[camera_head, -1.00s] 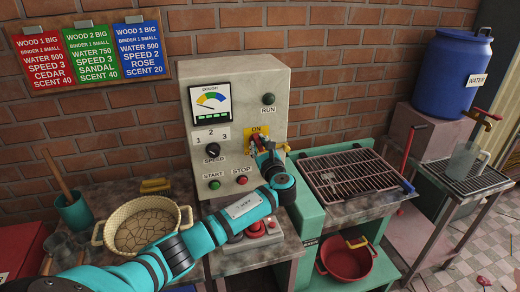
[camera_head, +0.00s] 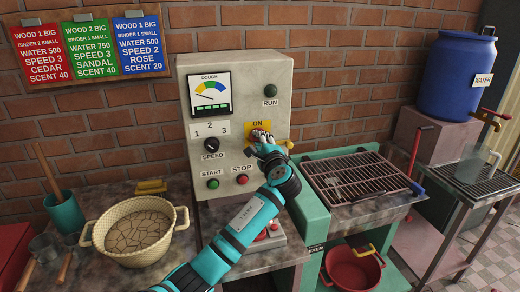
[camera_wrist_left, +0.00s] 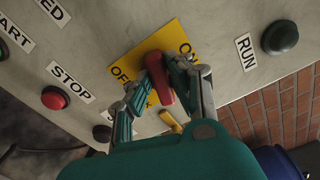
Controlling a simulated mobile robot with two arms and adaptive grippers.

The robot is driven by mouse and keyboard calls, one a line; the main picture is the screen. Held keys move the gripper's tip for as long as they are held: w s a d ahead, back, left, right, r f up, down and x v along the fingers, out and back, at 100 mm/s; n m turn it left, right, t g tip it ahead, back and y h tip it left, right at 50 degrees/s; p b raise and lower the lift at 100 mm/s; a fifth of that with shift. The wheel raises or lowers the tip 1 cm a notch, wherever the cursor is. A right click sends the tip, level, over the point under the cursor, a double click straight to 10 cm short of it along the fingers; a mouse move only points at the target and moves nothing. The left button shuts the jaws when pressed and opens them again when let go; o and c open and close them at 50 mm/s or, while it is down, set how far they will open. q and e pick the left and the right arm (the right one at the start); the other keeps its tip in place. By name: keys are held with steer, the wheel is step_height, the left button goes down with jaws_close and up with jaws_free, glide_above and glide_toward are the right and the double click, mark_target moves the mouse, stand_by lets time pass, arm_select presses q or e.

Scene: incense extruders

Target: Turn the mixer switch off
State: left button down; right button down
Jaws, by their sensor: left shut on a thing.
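The grey mixer control box (camera_head: 235,83) stands against the brick wall. Its red switch lever (camera_wrist_left: 158,82) sits on a yellow plate (camera_wrist_left: 133,60) marked ON and OFF; ON is at the top of the plate in the head view. My left gripper (camera_head: 262,137) is at this switch. In the left wrist view, the fingers of my left gripper (camera_wrist_left: 160,80) are closed around the red lever, one on each side. The fingers cover much of the plate in the head view, and I cannot tell the lever's exact setting. My right gripper is out of view.
A speed knob (camera_head: 211,144), green START button (camera_head: 213,184), red STOP button (camera_head: 242,179) and RUN lamp (camera_head: 270,102) surround the switch. A woven basin (camera_head: 140,244) stands left, a grill rack (camera_head: 358,178) right.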

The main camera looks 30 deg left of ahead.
arm_select(q)
steer(key=shift+f+n+b, duration=0.25)
steer(key=shift+n+b, duration=1.1)
steer(key=shift+n, duration=0.35)
steer(key=c, duration=1.2)
jaws_free()
steer(key=shift+r, duration=0.1)
steer(key=shift+c, duration=0.2)
steer(key=v, duration=1.2)
